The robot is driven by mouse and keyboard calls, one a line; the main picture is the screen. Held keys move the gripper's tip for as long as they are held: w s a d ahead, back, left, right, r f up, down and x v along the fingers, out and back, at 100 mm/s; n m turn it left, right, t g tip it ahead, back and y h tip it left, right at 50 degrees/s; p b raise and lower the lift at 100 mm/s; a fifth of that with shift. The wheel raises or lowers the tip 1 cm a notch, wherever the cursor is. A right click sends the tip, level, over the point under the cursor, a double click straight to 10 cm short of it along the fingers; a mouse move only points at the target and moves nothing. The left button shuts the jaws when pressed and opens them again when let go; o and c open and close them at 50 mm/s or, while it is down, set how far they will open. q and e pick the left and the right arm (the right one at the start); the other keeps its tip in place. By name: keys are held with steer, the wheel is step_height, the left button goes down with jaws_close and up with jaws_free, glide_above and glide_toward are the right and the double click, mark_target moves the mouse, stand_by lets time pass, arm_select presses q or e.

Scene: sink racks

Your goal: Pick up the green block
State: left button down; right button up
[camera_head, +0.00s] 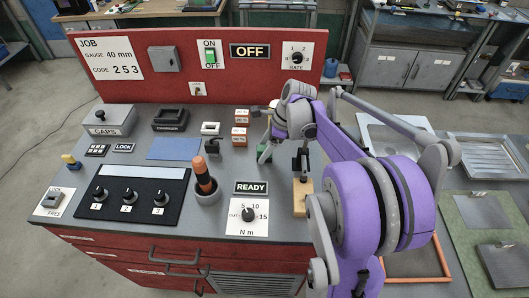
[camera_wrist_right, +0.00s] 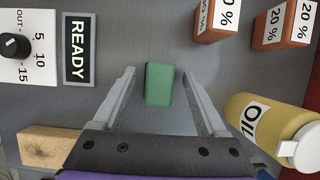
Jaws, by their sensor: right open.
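The green block (camera_wrist_right: 160,84) lies on the grey bench top. In the right wrist view it is between the two fingertips of my right gripper (camera_wrist_right: 155,75), with gaps on both sides. The fingers are open and do not touch it. In the head view only a small part of the green block (camera_head: 262,155) shows beside my right gripper (camera_head: 266,145), and the purple arm covers much of the area. My left gripper is not in view.
Small brick-red blocks with percent labels (camera_wrist_right: 216,18) and a yellow OIL bottle (camera_wrist_right: 255,115) lie near the gripper. A wooden piece (camera_head: 301,196) and a cup with an orange-brown handle (camera_head: 207,192) are near the READY label (camera_head: 251,187). A red panel (camera_head: 130,92) stands behind.

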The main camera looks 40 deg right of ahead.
mark_target(264, 148)
jaws_close()
stand_by(0.3)
steer(key=shift+r, duration=0.1)
step_height(264, 148, up, 10)
stand_by(0.6)
steer(key=c, duration=0.8)
jaws_free()
jaws_close()
